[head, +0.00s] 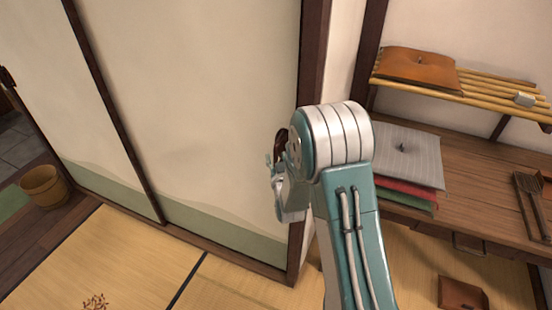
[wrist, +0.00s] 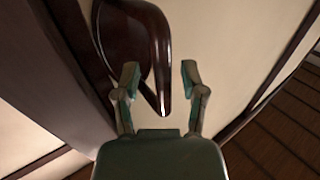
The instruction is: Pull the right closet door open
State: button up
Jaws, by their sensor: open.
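The right closet door (head: 205,90) is a cream panel with a green lower band and dark wood frame, in the middle of the head view. It stands edge to edge with a similar left panel (head: 50,85). A glossy dark brown curved handle (wrist: 161,45) on the door fills the upper middle of the wrist view. My gripper (wrist: 160,75) is open, with its fingertips on either side of the handle's lower end. I cannot tell whether they touch it. In the head view my gripper (head: 272,170) is by the door's right edge, and my arm hides part of the frame.
A wooden bucket (head: 45,187) is at the far left. The tatami (head: 130,260) before the doors is mostly clear.

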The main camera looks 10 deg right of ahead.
jog(key=shift+a, duration=0.1)
grip_shut()
jog(key=shift+a, duration=0.15)
